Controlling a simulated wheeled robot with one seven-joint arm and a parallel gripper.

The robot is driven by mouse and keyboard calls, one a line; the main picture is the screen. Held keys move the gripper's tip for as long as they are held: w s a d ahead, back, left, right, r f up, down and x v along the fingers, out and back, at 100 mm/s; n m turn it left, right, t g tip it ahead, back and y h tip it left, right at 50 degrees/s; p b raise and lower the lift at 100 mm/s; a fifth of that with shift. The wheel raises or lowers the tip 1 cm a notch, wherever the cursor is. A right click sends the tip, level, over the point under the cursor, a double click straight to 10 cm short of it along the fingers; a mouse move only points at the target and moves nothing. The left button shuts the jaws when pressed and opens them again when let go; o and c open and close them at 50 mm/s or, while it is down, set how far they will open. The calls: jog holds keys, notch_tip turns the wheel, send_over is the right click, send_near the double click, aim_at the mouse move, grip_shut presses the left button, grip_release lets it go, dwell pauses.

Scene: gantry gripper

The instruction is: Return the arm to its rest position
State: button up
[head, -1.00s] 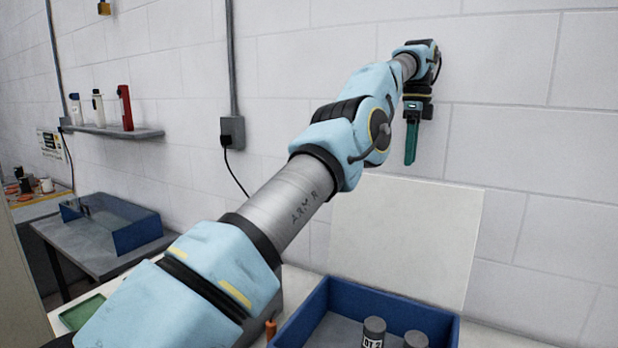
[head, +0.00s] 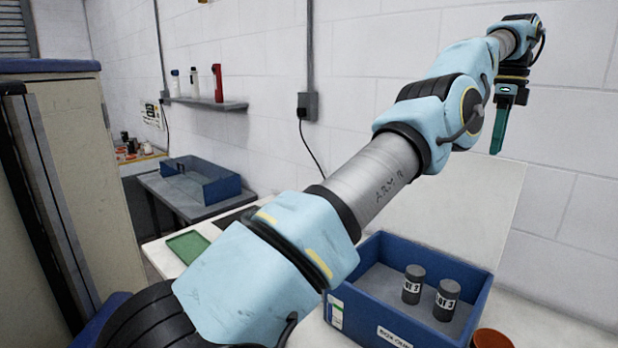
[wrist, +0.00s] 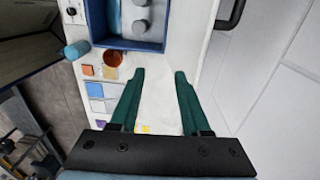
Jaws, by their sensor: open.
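My arm stretches up and to the right across the head view, in front of the white wall. My gripper (head: 499,128) hangs from its far end, pointing down, seen side-on there. In the wrist view my gripper (wrist: 158,72) shows both green fingers apart, with nothing between them but the pale worktop (wrist: 160,100) below. The gripper is well above the worktop and touches nothing that I can see.
A blue box (head: 365,300) with two grey labelled cylinders (head: 412,284) stands on the worktop. An orange-brown pot (head: 492,340) is beside it. A green tray (head: 187,246), another blue bin (head: 215,190) and a wall shelf (head: 205,103) are left. A tall cabinet (head: 75,150) stands far left.

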jog(key=w+a+f+n+b, duration=0.15)
jog(key=a+f+n, duration=0.25)
jog(key=a, duration=0.4)
jog(key=w+a+f+n+t+b, duration=0.1)
jog(key=w+a+f+n, duration=0.25)
jog(key=a, duration=0.35)
jog(key=w+a+f+n+b, duration=0.1)
jog(key=w+a+f+n, duration=0.2)
jog(key=a, duration=0.5)
jog(key=s+a+f+n, duration=0.4)
jog(key=s+a+n, duration=0.1)
jog(key=s+a, duration=0.2)
jog(key=s+a+f+n+b, duration=0.1)
jog(key=s+a+f+n, duration=0.4)
jog(key=a, duration=0.5)
jog(key=s+a+f+n+t+b, duration=0.1)
jog(key=s+a+f+n, duration=0.4)
jog(key=s+a, duration=0.3)
jog(key=shift+s+a+h, duration=0.3)
jog(key=shift+s+a, duration=0.1)
jog(key=shift+s, duration=0.6)
jog(key=shift+o, duration=0.2)
